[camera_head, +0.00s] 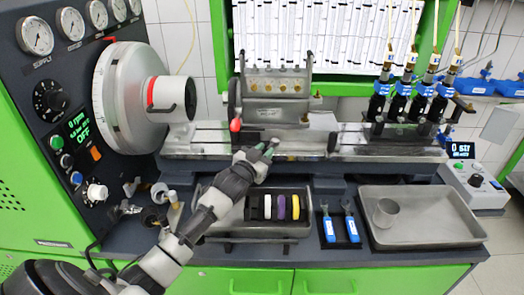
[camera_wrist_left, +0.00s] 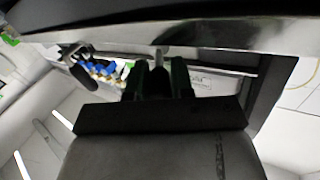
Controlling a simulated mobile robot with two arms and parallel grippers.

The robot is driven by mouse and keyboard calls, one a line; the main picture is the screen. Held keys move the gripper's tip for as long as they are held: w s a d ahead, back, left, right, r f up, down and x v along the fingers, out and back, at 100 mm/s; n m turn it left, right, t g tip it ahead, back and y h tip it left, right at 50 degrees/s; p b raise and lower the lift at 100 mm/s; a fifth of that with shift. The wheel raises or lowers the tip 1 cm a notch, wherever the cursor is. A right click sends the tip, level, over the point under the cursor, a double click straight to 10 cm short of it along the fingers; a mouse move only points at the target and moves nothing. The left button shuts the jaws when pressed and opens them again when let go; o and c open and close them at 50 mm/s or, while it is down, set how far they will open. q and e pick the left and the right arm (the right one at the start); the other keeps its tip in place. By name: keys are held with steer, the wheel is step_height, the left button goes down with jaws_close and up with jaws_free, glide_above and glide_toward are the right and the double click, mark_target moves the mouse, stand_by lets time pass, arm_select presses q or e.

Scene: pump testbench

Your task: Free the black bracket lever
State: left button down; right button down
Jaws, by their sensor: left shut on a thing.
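My left gripper (camera_head: 269,151) is at the front edge of the bench rail, below the grey bracket (camera_head: 275,108). Its dark green fingers also show in the left wrist view (camera_wrist_left: 160,82), close together around a dark piece with a pale stem (camera_wrist_left: 158,54) above it. I take this dark piece to be the black bracket lever; the fingers hide most of it. My right gripper is not in view.
A rack with black, white, purple and yellow rings (camera_head: 280,208) lies below the gripper. The big grey drum (camera_head: 122,98) stands left.

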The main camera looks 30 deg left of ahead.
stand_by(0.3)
arm_select(q)
steer(key=c, duration=1.3)
jaws_free()
steer(key=shift+o, duration=0.2)
steer(key=s+b, duration=0.1)
steer(key=s, duration=0.9)
steer(key=shift+s+d, duration=0.3)
steer(key=shift+s, duration=0.1)
